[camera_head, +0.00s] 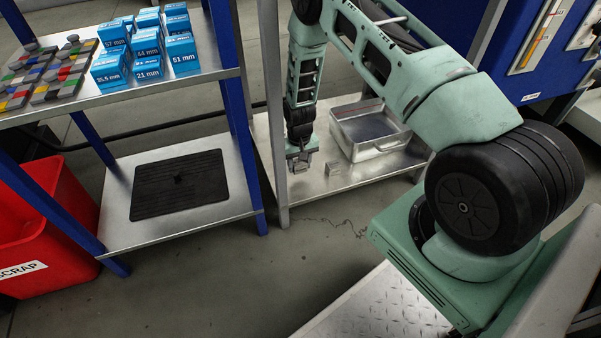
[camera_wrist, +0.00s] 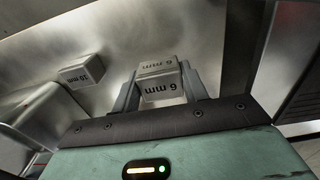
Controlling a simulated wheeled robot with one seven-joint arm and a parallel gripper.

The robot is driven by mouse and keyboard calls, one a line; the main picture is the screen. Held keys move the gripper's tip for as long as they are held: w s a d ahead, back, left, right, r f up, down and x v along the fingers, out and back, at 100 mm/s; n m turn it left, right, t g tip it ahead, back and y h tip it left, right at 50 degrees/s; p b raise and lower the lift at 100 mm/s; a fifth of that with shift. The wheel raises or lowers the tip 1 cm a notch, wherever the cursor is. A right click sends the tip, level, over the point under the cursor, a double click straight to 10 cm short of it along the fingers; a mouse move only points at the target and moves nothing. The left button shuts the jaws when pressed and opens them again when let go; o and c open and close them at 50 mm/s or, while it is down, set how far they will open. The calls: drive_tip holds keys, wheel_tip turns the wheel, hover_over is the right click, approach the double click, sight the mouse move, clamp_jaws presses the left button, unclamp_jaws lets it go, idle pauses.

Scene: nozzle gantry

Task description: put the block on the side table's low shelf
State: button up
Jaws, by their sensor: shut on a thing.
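My gripper (camera_head: 299,157) reaches down over the low metal shelf (camera_head: 310,196) of the grey-posted table, to the left of the tray. In the wrist view my gripper (camera_wrist: 158,92) is shut on a small grey block (camera_wrist: 162,88) marked "6 mm", with a finger on each side. The block is hardly visible in the head view. I cannot tell whether its underside touches the shelf. A second grey block (camera_head: 336,170) rests on the shelf beside my gripper; in the wrist view this block (camera_wrist: 82,72) is marked "10 mm".
A metal tray (camera_head: 377,149) stands on the same shelf, right of the blocks. A grey post (camera_head: 270,100) rises at the shelf's left edge. At left, a blue-posted rack holds blue boxes (camera_head: 148,68) above and a black mat (camera_head: 180,184) below. A red scrap bin (camera_head: 45,225) stands beside it.

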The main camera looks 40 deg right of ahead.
sight(300, 172)
drive_tip(key=shift+f+b, duration=0.75)
drive_tip(key=shift+f, duration=1.15)
drive_tip(key=shift+f, duration=0.1)
drive_tip(key=o, duration=1.4)
wheel_tip(300, 172, up, 8)
drive_tip(key=p, duration=0.4)
drive_tip(key=shift+f, duration=0.1)
drive_tip(key=shift+s+f, duration=0.1)
